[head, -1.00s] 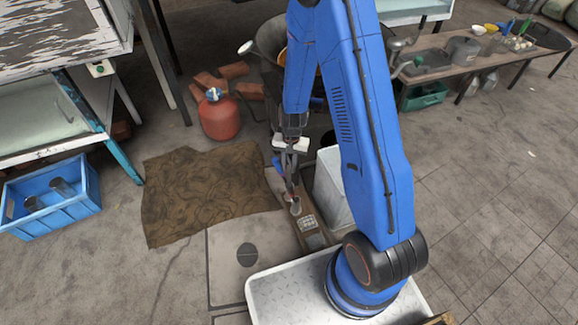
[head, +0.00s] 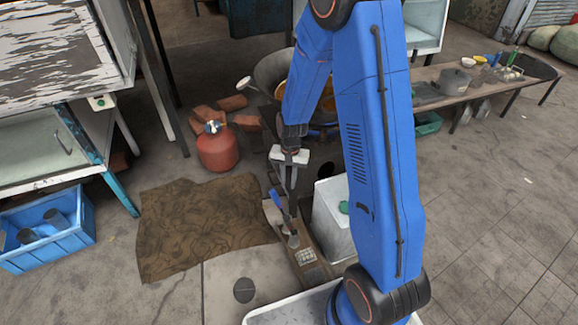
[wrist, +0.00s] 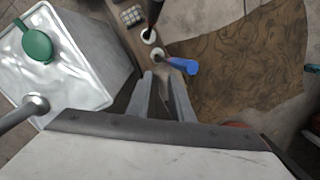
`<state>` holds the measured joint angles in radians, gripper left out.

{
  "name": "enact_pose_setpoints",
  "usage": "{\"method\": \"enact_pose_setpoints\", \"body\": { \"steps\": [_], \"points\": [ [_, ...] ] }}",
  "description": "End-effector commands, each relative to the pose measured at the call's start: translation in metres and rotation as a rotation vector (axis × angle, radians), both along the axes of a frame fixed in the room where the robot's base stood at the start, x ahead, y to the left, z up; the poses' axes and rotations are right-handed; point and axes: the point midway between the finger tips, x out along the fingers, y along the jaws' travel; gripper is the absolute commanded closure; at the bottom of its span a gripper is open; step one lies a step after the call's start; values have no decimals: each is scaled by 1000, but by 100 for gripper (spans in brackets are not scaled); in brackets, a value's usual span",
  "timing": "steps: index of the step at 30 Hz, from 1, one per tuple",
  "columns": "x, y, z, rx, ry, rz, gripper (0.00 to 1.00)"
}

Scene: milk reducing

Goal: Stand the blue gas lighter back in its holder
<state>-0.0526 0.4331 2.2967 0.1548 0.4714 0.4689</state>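The blue gas lighter (wrist: 182,65) shows just ahead of my fingertips in the wrist view. Its blue handle is tilted, and its thin stem runs to a small pale round cup (wrist: 158,54) that looks like the holder. Whether the stem is inside the cup or only against it, I cannot tell. In the head view the blue handle (head: 277,198) is left of my fingers. My gripper (wrist: 161,78) points down with a narrow gap between its fingers and nothing visibly held. It also shows in the head view (head: 291,208).
A dark rod (wrist: 153,12) stands by a second round cup (wrist: 149,36). A keypad-like block (head: 305,256) lies nearby on the brown ledge. A white can with a green cap (wrist: 36,44) is close beside my gripper. A brown cloth (head: 205,225) lies left; a red gas bottle (head: 217,150) is behind.

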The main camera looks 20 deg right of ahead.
Motion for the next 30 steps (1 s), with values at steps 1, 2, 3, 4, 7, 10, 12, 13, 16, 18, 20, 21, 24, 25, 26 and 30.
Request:
{"method": "enact_pose_setpoints", "body": {
  "steps": [1, 2, 3, 4, 7, 10, 12, 13, 16, 18, 20, 21, 24, 25, 26, 30],
  "points": [
    [1, -1, 11, 0, -4, 0, 80],
    [2, -1, 16, 1, -4, -1, 80],
    [2, -1, 23, 1, -3, -1, 80],
    [2, -2, 28, 0, -4, -1, 80],
    [3, -3, 45, 0, -4, 0, 80],
    [4, -3, 59, 0, -4, 0, 80],
    [4, -4, 67, 0, -1, 0, 80],
    [4, -4, 69, 0, -1, 0, 80],
    [4, -4, 75, 0, 0, -1, 80],
    [4, -5, 78, 0, 1, -1, 80],
    [4, -5, 79, 0, 1, -1, 80],
    [4, -5, 79, 0, 1, -1, 80],
    [4, -5, 79, 0, 1, -1, 80],
    [4, -5, 79, 0, 1, -1, 80],
    [4, -5, 79, 0, 1, -1, 80],
    [4, -5, 79, 0, 1, -1, 80]
  ]
}}
